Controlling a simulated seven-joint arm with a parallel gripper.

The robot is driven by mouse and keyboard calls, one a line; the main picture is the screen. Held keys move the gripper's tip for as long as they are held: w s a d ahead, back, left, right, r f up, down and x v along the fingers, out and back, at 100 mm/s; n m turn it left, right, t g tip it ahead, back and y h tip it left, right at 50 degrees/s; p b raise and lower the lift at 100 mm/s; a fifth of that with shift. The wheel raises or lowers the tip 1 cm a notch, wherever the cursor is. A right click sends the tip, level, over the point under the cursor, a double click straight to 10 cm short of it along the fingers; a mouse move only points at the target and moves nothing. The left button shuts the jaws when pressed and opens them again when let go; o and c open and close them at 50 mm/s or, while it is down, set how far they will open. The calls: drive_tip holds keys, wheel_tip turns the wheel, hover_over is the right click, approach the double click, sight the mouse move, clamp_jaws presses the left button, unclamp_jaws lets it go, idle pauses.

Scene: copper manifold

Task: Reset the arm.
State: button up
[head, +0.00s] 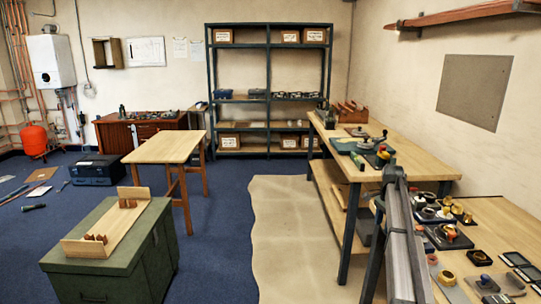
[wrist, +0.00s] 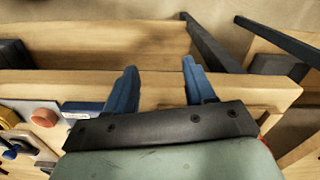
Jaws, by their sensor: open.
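In the wrist view my gripper (wrist: 159,64) shows two blue fingers standing well apart, with nothing between them. It is open and empty. The fingers lie across the pale wooden edge of a bench (wrist: 235,88), with a lower wooden surface (wrist: 115,42) beyond it; I cannot tell the height of the fingers above the edge. I cannot make out my gripper in the head view.
In the wrist view a blue item with a white label (wrist: 82,108) and a round reddish-brown part (wrist: 45,117) lie left of the fingers. In the head view small parts crowd the right bench (head: 505,222). Blue carpet (head: 215,240) is open mid-room, beside a beige floor sheet (head: 295,235).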

drive_tip(key=s+a+f+n, duration=0.3)
drive_tip(key=s+a+f, duration=0.35)
drive_tip(key=f, duration=0.25)
drive_tip(key=s+a+f+n, duration=0.4)
drive_tip(key=s+a+f, duration=0.2)
drive_tip(key=a+f, duration=0.25)
drive_tip(key=s+a+f+n, duration=0.4)
drive_tip(key=s+a+f, duration=0.2)
drive_tip(key=s, duration=0.5)
drive_tip(key=s+a+f+n, duration=0.5)
drive_tip(key=s+a+f, duration=0.1)
drive_tip(key=s, duration=0.4)
drive_tip(key=s+f+g, duration=0.3)
drive_tip(key=s+f, duration=0.7)
drive_tip(key=s, duration=0.4)
drive_tip(key=s+f+g, duration=0.3)
drive_tip(key=s+f, duration=0.7)
drive_tip(key=s, duration=0.4)
drive_tip(key=shift+s+d+f+g, duration=0.15)
drive_tip(key=shift+f+g, duration=0.1)
drive_tip(key=shift+g, duration=0.05)
